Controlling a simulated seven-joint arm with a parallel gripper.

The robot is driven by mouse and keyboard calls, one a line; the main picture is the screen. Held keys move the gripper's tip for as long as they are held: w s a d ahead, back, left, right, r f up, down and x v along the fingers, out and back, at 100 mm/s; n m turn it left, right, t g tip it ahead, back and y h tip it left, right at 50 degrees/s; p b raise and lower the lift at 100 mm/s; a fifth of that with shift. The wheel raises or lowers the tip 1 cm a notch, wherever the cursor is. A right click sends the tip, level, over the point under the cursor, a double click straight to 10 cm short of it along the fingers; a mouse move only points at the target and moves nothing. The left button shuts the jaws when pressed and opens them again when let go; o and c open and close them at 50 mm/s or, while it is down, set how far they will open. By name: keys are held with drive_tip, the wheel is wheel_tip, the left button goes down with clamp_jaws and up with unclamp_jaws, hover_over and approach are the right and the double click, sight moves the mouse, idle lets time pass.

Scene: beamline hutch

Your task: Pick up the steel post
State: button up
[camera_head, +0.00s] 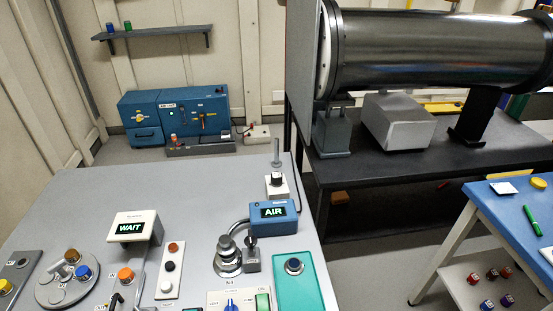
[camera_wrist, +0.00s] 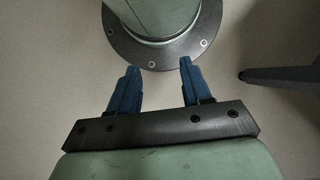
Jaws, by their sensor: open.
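A thin, upright steel post (camera_head: 276,150) with a small round foot stands at the far edge of the grey table in the head view. My gripper (camera_wrist: 158,85) shows only in the wrist view. Its two blue fingers are apart with nothing between them, above bare floor. The post is not in the wrist view, and my gripper is not in the head view, so the distance between them cannot be told.
The grey table (camera_head: 75,205) carries a knob box (camera_head: 277,187), a blue AIR display (camera_head: 273,212), a stepped metal fitting (camera_head: 227,258), a WAIT display (camera_head: 134,227) and a teal tray (camera_head: 298,291). A dark bench (camera_head: 350,170) stands right of the post. The table's back left is clear.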

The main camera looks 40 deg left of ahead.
drive_tip(key=w+a+r+n+t, duration=0.1)
drive_tip(key=w+a+r+n, duration=0.15)
drive_tip(key=w+a, duration=0.65)
drive_tip(key=w+a+r+n+t, duration=0.1)
drive_tip(key=w+a+r+t, duration=0.2)
drive_tip(key=w, duration=1)
drive_tip(key=w+a+r+n, duration=0.2)
drive_tip(key=w+a+r, duration=0.1)
drive_tip(key=w+a, duration=0.65)
drive_tip(key=w+a+r+n+t+y, duration=0.1)
drive_tip(key=w+a+r+n, duration=0.1)
drive_tip(key=w+a+r, duration=0.5)
drive_tip(key=w+a+r+n+t, duration=0.1)
drive_tip(key=w+a+r+n, duration=0.1)
drive_tip(key=w+a+r, duration=0.5)
drive_tip(key=s+a+r+n+t+y, duration=0.25)
drive_tip(key=a+r+n, duration=0.25)
drive_tip(key=a+r, duration=3.05)
hover_over(276, 163)
drive_tip(key=shift+g+y, duration=0.35)
drive_tip(key=f, duration=1.1)
drive_tip(key=shift+w+a, duration=0.25)
drive_tip(key=shift+w, duration=0.15)
clamp_jaws()
